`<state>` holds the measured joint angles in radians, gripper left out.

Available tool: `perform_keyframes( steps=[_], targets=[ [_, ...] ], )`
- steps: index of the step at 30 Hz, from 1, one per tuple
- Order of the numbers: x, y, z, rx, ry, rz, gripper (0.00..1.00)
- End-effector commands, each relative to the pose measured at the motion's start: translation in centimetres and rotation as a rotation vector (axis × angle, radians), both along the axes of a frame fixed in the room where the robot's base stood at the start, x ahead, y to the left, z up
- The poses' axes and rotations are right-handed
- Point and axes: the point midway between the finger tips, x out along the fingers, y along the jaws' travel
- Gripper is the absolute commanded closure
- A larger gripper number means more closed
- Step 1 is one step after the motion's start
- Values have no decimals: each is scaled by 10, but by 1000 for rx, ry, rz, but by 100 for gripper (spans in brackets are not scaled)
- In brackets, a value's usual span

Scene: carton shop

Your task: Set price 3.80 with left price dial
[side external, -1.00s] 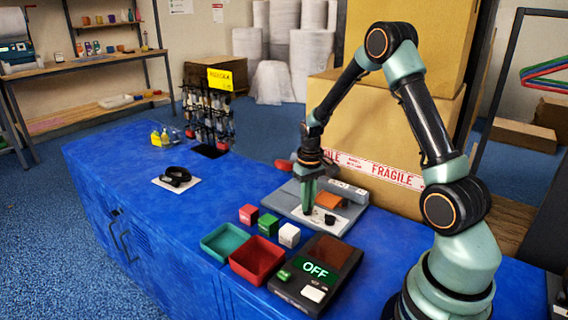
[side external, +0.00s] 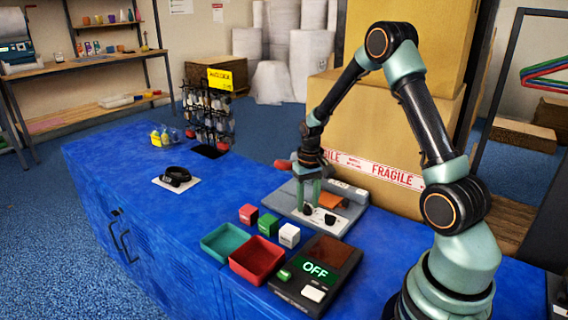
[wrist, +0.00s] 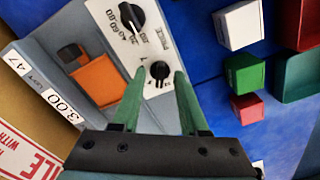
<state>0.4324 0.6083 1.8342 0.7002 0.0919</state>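The grey pricing device (side external: 345,190) lies on the blue counter, with an orange block (wrist: 98,80) on it. Its white panel (wrist: 152,95) carries a large black dial (wrist: 130,16) with a number scale and a smaller black dial (wrist: 160,70). One label reads 3.00 (wrist: 61,106) and another reads LEFT 47 (wrist: 22,66). My gripper (wrist: 159,73) points down at the panel with its fingers apart, one on each side of the smaller dial. Gaps show between fingers and dial. In the side view my gripper (side external: 308,207) stands over that dial, the large dial (side external: 330,219) to its right.
Red (side external: 248,213), green (side external: 268,223) and white (side external: 289,235) cubes stand in front of the device. Beyond them are a teal tray (side external: 205,240), a red tray (side external: 235,272) and a unit reading OFF (side external: 335,252). A FRAGILE carton (side external: 400,130) stands close behind.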

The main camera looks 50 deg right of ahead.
Motion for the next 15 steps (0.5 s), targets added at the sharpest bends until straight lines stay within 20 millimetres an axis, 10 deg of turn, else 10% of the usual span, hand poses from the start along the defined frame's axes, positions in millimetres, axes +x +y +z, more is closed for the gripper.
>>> perform_keyframes(
  steps=[15],
  targets=[
    [1, -1, 28, -3, -7, 1, 57]
  ],
)
